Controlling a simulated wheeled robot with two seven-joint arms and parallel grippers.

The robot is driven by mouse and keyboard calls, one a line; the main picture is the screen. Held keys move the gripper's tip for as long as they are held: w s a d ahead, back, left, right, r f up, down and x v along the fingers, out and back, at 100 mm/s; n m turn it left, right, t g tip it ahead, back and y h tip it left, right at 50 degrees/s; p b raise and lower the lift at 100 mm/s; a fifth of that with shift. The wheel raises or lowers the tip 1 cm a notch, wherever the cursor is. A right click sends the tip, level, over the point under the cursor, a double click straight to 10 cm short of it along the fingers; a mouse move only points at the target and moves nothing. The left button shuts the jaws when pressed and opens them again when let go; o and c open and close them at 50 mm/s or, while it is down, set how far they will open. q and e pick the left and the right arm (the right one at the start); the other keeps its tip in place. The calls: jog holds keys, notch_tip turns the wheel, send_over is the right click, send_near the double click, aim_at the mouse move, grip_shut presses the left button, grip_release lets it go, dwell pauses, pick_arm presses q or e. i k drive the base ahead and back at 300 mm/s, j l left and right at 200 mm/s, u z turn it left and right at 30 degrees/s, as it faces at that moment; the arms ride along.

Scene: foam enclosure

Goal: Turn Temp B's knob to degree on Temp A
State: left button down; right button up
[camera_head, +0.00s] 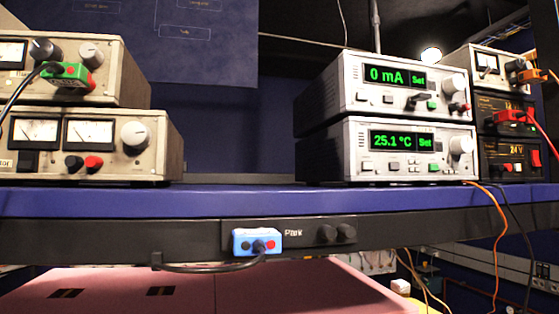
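Two silver instruments are stacked on the blue shelf at the right. The lower instrument (345,160) has a green display (403,141) reading "25.1 °C" and "Set", with a silver knob (461,145) at its right end. The upper instrument (345,90) has a green display (396,76) reading "0 mA" and "Set", with a silver knob (454,84) at its right end. I can read no "Temp A" or "Temp B" label, and only one display shows degrees. Neither of my grippers is in view.
Two beige analog-meter units (160,145) are stacked at the left. Dark units with red and orange plugs (495,130) stand at the far right, with hanging cables. A blue plug (256,241) sits on the dark rail (430,230) below the shelf. The shelf (240,198) between stacks is clear.

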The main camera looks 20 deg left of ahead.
aim_at(458, 146)
jog(key=k+j+u, duration=0.15)
jog(key=k+u, duration=0.15)
jog(key=k, duration=0.35)
jog(key=j+u, duration=0.1)
jog(key=u, duration=0.3)
jog(key=j+u, duration=0.1)
jog(key=u, duration=0.35)
jog(key=j+u, duration=0.1)
jog(key=u, duration=0.3)
jog(key=j+u, duration=0.1)
jog(key=u, duration=0.3)
jog(key=j+u, duration=0.1)
jog(key=u, duration=0.3)
jog(key=i+j+u, duration=0.15)
jog(key=i+j, duration=0.35)
jog(key=j+z, duration=0.2)
jog(key=z, duration=2.8)
